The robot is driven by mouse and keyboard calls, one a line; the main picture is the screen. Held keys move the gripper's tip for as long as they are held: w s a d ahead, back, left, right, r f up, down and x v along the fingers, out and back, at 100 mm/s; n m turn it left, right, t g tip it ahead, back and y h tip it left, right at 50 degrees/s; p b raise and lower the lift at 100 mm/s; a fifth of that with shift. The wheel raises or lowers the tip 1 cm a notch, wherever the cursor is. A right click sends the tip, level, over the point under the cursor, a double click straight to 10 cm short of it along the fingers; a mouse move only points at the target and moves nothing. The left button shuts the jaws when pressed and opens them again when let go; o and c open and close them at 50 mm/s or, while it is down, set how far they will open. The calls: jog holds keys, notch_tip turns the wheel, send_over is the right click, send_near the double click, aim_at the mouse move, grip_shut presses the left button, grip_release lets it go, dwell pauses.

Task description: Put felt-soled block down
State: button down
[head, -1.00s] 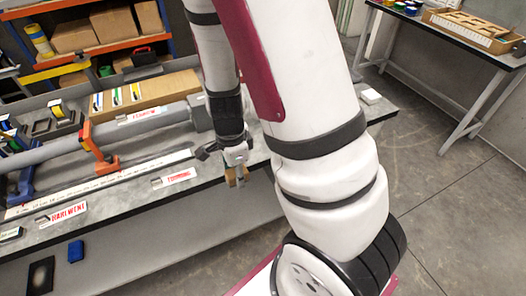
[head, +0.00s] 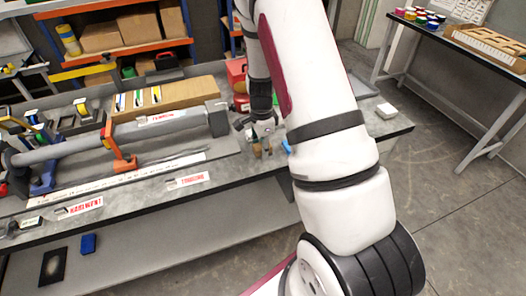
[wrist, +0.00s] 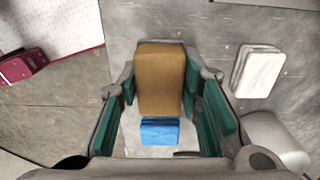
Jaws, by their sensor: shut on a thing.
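My gripper (wrist: 160,95) is shut on a brown block (wrist: 160,72), which sits between its green-padded fingers. The block's underside is hidden, so I cannot see the felt. In the head view my gripper (head: 262,147) is low over the right part of the grey bench (head: 340,135), with the brown block (head: 257,152) small between its fingers. I cannot tell whether the block touches the bench. A small blue piece (wrist: 160,131) shows just beyond the block's lower end in the wrist view; a blue thing (head: 287,146) also shows right of my gripper in the head view.
A folded white pad (wrist: 257,71) lies apart from the gripper, at the bench's right end (head: 386,111). A grey pipe (head: 150,130) with an orange clamp (head: 119,148) lies left. Bench top between gripper and pad looks clear.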

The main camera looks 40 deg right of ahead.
jog(key=shift+f, duration=1)
jog(key=shift+f, duration=0.25)
jog(key=shift+s+f, duration=0.1)
jog(key=c, duration=1.2)
grip_release()
jog(key=shift+f, duration=0.25)
jog(key=shift+o, duration=0.2)
jog(key=shift+r, duration=0.15)
